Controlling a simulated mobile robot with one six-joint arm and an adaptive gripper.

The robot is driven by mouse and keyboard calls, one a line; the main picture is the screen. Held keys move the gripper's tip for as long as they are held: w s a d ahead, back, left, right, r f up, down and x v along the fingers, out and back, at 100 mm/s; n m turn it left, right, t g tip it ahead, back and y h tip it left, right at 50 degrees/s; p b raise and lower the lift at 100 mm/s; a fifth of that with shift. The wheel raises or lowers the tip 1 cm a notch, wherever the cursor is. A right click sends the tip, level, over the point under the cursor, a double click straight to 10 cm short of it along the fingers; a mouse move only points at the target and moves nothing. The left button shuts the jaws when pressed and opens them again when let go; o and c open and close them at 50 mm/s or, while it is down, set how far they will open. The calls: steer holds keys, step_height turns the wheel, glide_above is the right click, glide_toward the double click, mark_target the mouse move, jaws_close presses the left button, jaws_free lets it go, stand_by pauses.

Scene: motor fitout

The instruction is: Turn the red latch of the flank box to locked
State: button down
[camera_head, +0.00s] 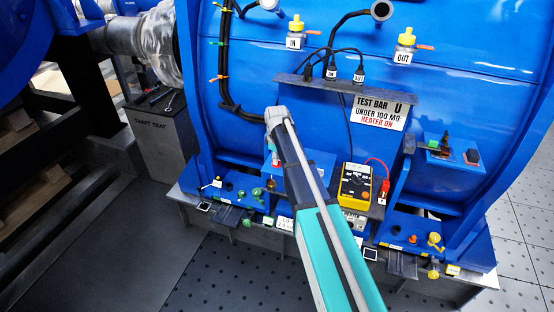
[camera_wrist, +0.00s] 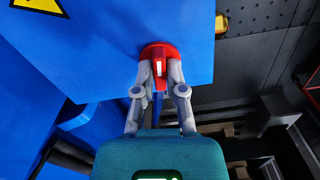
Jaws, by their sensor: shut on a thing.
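In the wrist view the red latch (camera_wrist: 156,50) sits at the edge of the blue flank box (camera_wrist: 110,50). It has a rounded red top and a narrow grip with a white mark, which points down the picture. My gripper (camera_wrist: 160,74) is shut on this grip, with one grey finger on each side. The fingers hide part of the latch's sides. No lock markings can be read beside it. In the head view my arm reaches up to the big blue motor housing (camera_head: 455,95), and the latch cannot be made out clearly there.
A yellow multimeter (camera_head: 355,185) with leads stands right of my arm. A "TEST BAR" sign (camera_head: 381,112) is above it. Several small fittings line the base ledge. A grey "THRIFT SEAT" stand (camera_head: 155,125) is at left; dark floor (camera_head: 110,220) in front is clear.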

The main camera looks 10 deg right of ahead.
steer(key=m, duration=1.1)
steer(key=shift+m, duration=0.4)
steer(key=m, duration=0.4)
steer(key=c, duration=0.7)
jaws_free()
steer(key=shift+n, duration=0.4)
